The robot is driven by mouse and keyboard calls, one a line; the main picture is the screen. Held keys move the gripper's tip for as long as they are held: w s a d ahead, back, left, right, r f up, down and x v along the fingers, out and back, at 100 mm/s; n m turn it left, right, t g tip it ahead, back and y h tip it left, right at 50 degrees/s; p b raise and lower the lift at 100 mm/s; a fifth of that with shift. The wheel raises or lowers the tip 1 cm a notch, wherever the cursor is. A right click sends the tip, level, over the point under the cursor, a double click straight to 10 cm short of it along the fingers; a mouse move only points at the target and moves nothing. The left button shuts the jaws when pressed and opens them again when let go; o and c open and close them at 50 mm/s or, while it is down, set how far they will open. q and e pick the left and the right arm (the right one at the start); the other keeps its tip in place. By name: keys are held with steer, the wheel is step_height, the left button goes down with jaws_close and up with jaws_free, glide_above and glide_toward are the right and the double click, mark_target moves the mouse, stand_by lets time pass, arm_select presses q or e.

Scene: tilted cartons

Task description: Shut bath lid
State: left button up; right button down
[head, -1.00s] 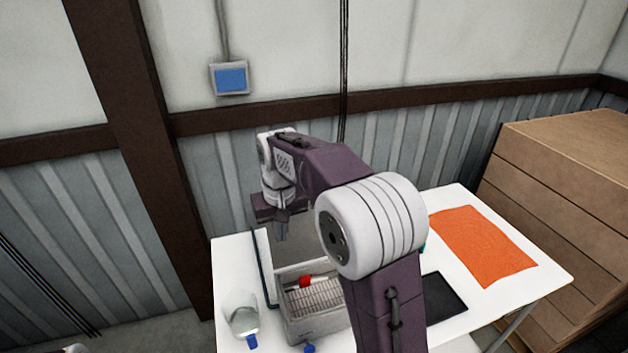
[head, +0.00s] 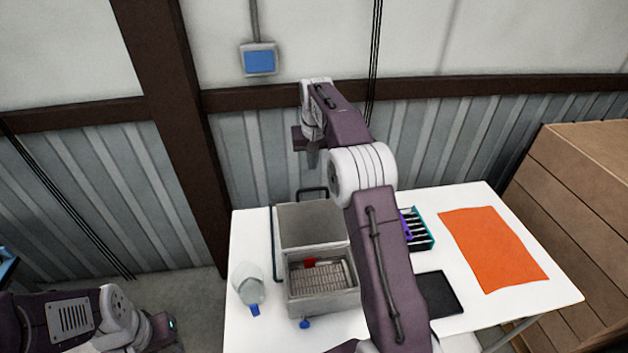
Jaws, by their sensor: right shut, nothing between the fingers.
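The bath (head: 296,299) is a grey open box on the white table, with a rack and a red item inside. Its lid (head: 312,227) stands open and roughly upright at the back of the box, with a dark handle (head: 312,189) at its top edge. My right gripper (head: 313,158) is shut and empty, above and behind the lid's top edge, apart from the lid as far as I can see. My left gripper (head: 164,330) is at the lower left, off the table; its fingers cannot be made out.
Right of my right arm are a teal rack (head: 420,243), a black pad (head: 441,293) and an orange cloth (head: 495,248).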

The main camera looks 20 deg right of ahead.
steer(key=f, duration=0.1)
steer(key=s+f+p, duration=0.1)
steer(key=f, duration=0.1)
steer(key=s+f, duration=0.1)
steer(key=f, duration=0.1)
steer(key=shift+s+a+f, duration=0.1)
steer(key=shift+s+a, duration=0.05)
steer(key=shift+a, duration=0.1)
steer(key=shift+f, duration=0.1)
